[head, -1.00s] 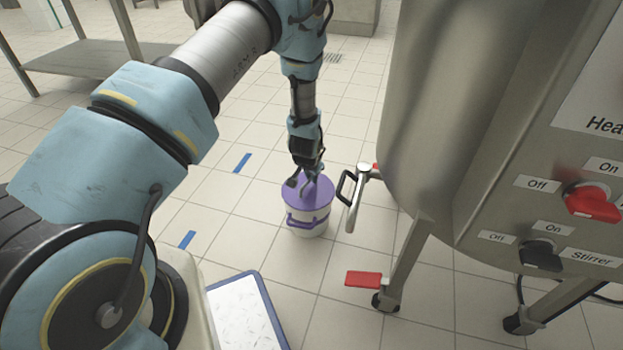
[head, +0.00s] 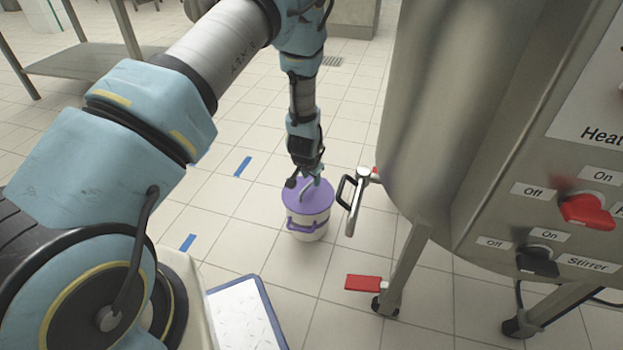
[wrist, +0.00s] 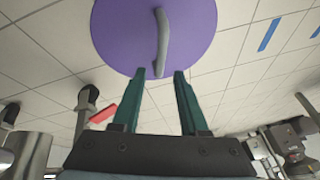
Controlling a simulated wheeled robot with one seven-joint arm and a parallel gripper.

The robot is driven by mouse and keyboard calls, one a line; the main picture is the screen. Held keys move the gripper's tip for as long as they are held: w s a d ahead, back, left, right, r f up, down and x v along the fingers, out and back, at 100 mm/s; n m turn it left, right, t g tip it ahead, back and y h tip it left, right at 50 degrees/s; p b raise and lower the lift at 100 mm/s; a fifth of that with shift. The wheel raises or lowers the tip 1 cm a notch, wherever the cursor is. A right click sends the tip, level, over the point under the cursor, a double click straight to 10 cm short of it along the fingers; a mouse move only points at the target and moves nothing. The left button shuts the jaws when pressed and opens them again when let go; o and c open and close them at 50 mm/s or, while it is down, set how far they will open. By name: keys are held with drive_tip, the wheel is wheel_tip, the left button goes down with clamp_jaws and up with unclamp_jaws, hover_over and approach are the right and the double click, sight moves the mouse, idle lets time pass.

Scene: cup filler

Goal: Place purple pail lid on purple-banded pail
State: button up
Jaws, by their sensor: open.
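The purple lid (head: 300,197) sits on top of the white pail (head: 308,216), which has a purple band and stands on the tiled floor. In the wrist view the lid (wrist: 120,35) is a purple disc with a grey arched handle (wrist: 162,42) across it. My gripper (head: 306,182) is just above the lid, by its handle. In the wrist view its two teal fingers (wrist: 161,75) are apart with nothing between them, and the handle lies beyond their tips. Most of the pail is hidden under the lid in the wrist view.
A large steel tank (head: 440,110) stands close on the right, with a black-handled valve (head: 351,200) and a red pedal (head: 363,283) near the pail. A blue-edged white tray (head: 246,314) is in front. Blue tape marks (head: 243,166) lie on the clear floor to the left.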

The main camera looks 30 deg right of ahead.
drive_tip(key=p+v, duration=0.3)
drive_tip(key=v, duration=0.7)
drive_tip(key=w+a+r+n+y, duration=0.1)
drive_tip(key=w+a+r+n, duration=0.15)
drive_tip(key=a+r, duration=0.6)
drive_tip(key=w+a+r+n, duration=0.1)
drive_tip(key=a+r+n, duration=0.3)
drive_tip(key=a+r, duration=0.45)
drive_tip(key=s+a+r+n, duration=0.1)
drive_tip(key=s+a+r, duration=0.1)
drive_tip(key=a, duration=0.4)
drive_tip(key=s+a+r+n+g+y, duration=0.1)
drive_tip(key=s+a+r+n, duration=0.1)
drive_tip(key=s+a, duration=0.3)
drive_tip(key=s+a+r+n+g, duration=0.1)
drive_tip(key=s+a+r+n, duration=0.1)
drive_tip(key=a, duration=0.5)
wheel_tip(320, 180, up, 2)
drive_tip(key=shift+s+r+y, duration=0.1)
drive_tip(key=shift+s+y, duration=0.2)
drive_tip(key=shift+s, duration=0.6)
wheel_tip(320, 180, up, 35)
drive_tip(key=p, duration=3.5)
drive_tip(key=shift+r, duration=0.25)
